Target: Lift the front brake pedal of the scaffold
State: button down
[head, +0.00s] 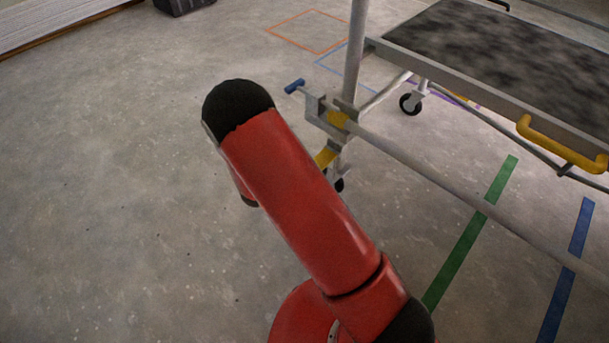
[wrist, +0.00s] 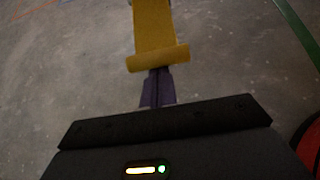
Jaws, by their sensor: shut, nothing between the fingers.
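The yellow brake pedal (wrist: 154,27) of the scaffold comes down from the top of the wrist view and ends in a wider cross lip. My gripper (wrist: 159,76) is shut and empty, and its dark fingers meet the lip's lower edge in the picture. The lip seems to cover the very tips; I cannot tell whether they touch it. In the head view the pedal (head: 326,157) shows as a yellow piece low on the scaffold's near post, above a dark wheel. My red arm hides my gripper there.
The scaffold (head: 353,50) has a dark platform (head: 510,50), a yellow handle (head: 560,145) and a blue-ended lever (head: 295,86). A long rail (head: 450,185) runs right from the near post. Another caster (head: 411,103) stands farther back. The floor at left is clear.

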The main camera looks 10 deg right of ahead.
jog(key=shift+w+d+r+g+y+p, duration=0.15)
jog(key=shift+r+g+y+p, duration=0.45)
jog(key=shift+r+p, duration=0.55)
jog(key=shift+w+d+r+g+y+p, duration=0.1)
jog(key=shift+r+g+y+p, duration=0.45)
jog(key=shift+r, duration=0.9)
jog(key=shift+d+r, duration=0.1)
jog(key=shift+t, duration=0.25)
notch_tip(320, 180, down, 4)
jog(key=s+a+f+b, duration=0.1)
jog(key=a+b, duration=0.1)
jog(key=b, duration=0.1)
jog(key=d+r+p+v, duration=0.1)
jog(key=p+v, duration=0.1)
jog(key=v, duration=0.9)
jog(key=shift+w, duration=0.2)
jog(key=shift+r, duration=0.15)
